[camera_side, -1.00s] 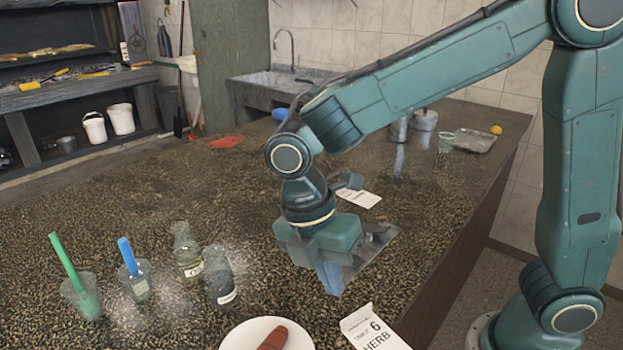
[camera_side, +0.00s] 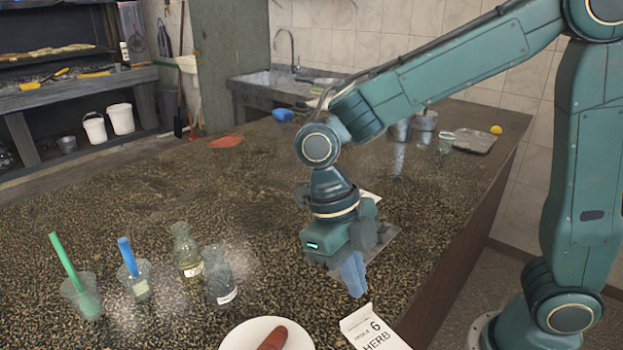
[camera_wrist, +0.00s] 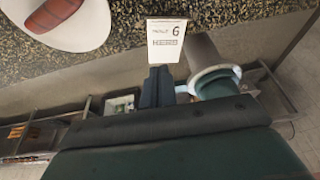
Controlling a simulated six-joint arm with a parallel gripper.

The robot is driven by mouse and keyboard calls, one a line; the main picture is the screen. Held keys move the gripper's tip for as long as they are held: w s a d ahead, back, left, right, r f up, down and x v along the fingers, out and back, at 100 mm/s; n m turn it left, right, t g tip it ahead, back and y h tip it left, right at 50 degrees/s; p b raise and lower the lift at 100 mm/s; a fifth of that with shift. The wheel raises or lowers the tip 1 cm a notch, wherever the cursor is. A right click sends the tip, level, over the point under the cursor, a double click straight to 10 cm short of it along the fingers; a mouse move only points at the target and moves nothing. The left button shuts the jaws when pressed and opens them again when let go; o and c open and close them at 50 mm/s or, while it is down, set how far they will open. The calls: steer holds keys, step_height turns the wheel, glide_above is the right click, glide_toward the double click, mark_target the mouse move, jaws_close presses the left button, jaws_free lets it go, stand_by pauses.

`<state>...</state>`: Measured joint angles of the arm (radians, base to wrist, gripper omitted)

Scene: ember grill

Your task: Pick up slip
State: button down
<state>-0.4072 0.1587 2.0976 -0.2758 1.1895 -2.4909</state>
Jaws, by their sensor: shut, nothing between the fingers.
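A white paper slip (camera_side: 372,330) printed with "6" and "HERB" lies at the counter's front edge, just right of a plate. It also shows in the wrist view (camera_wrist: 166,42), upright to that camera and beyond the fingertips. My gripper (camera_side: 357,293) is shut and empty, pointing down above the counter, just behind the slip in the side view. In the wrist view its fingers (camera_wrist: 157,74) appear right by the slip's lower edge. Whether they touch it I cannot tell. A second white slip (camera_side: 371,196) is partly hidden behind my gripper.
A white plate (camera_side: 236,338) with a brown sausage (camera_side: 273,338) is left of the slip. Glass bottles (camera_side: 186,252) and beakers (camera_side: 83,298) with green and blue sticks stand left. A grey flat sheet (camera_side: 384,241) lies behind the gripper. The counter's middle is clear.

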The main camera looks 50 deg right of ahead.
mark_target(343, 330)
steer(key=shift+n, duration=0.5)
steer(key=shift+s, duration=0.1)
steer(key=x, duration=1)
steer(key=shift+w, duration=0.9)
steer(key=shift+w+a, duration=0.15)
steer(key=shift+w, duration=1)
steer(key=shift+w, duration=1)
